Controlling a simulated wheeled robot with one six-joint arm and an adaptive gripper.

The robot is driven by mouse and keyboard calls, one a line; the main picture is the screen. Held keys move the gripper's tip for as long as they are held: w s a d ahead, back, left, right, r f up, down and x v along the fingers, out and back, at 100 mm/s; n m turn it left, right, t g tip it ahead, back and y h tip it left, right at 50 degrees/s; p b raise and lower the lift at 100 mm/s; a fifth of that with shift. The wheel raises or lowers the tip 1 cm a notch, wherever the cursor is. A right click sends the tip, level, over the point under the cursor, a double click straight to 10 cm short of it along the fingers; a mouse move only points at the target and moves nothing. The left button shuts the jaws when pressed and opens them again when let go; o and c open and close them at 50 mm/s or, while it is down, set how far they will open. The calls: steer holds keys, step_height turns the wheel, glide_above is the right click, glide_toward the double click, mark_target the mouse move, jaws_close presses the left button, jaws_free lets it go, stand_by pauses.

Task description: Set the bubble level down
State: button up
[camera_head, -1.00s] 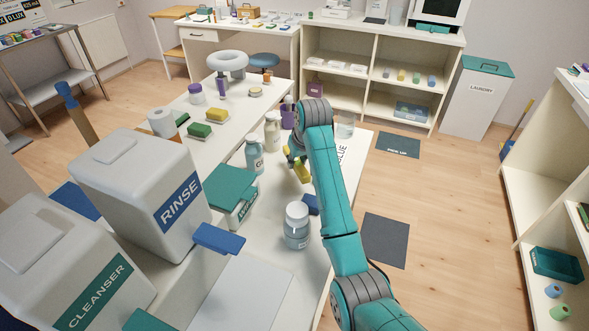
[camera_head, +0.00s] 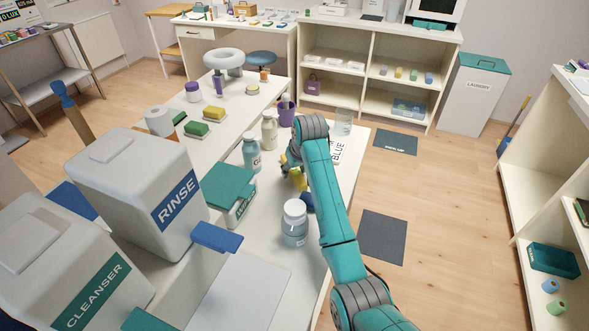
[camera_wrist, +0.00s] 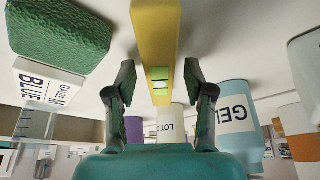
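The bubble level is a yellow bar with a green vial; it shows in the wrist view (camera_wrist: 157,40) and partly in the head view (camera_head: 298,182). In the wrist view my gripper (camera_wrist: 160,82) has one finger on each side of the level's near end, with a narrow gap visible on both sides. In the head view my gripper (camera_head: 292,163) is low over the white table (camera_head: 262,215), partly hidden by my arm. The level appears to be at the table top, but its contact with it is hidden.
A lidded jar (camera_head: 295,223), a dark blue item (camera_head: 307,202), a gel bottle (camera_head: 252,153) and a lotion bottle (camera_head: 269,130) stand close by. A box labelled BLUE (camera_head: 338,150) is beyond my arm. A green block (camera_wrist: 62,38) is near in the wrist view.

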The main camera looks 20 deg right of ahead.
steer(key=shift+r, duration=0.1)
steer(key=v, duration=1.1)
steer(key=shift+r, duration=0.15)
steer(key=shift+o, duration=0.5)
steer(key=shift+r, duration=0.2)
steer(key=x, duration=1.2)
steer(key=shift+c, duration=0.2)
jaws_close()
